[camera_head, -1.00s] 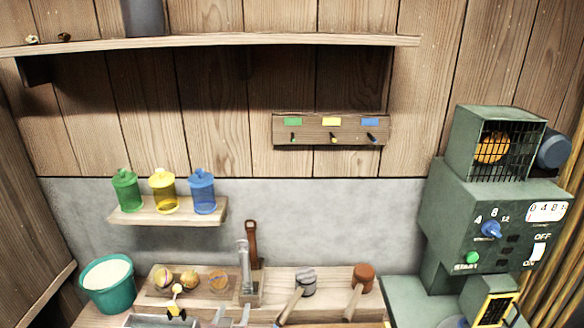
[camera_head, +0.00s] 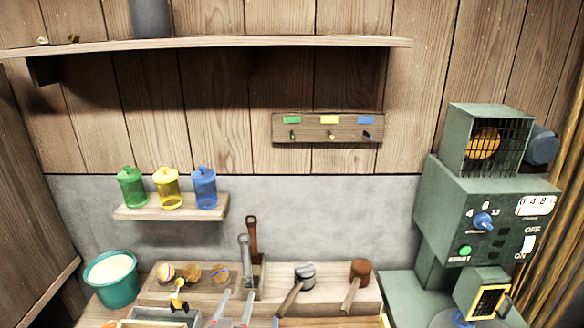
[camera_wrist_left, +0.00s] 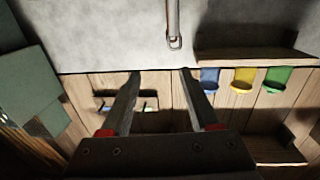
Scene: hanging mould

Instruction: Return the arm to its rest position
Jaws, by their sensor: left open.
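My left gripper (camera_head: 237,294) shows at the bottom edge of the head view, with two pale fingers pointing up. Its fingers are apart and nothing is between them. In the left wrist view the gripper (camera_wrist_left: 160,72) is also open and empty, with red patches at the finger bases. That view is upside down and shows the wall ahead. A grey metal handle (camera_wrist_left: 174,30) with an end loop shows beyond the fingertips. It looks like the grey tool (camera_head: 245,262) standing in the bench block. The rest of my left arm is hidden. My right gripper is in neither view.
A small shelf (camera_head: 135,214) holds green, yellow and blue jars. A hook rack (camera_head: 350,136) hangs on the wall below a long shelf (camera_head: 300,43). A green machine (camera_head: 440,205) stands at right, a teal bucket (camera_head: 112,290) at left.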

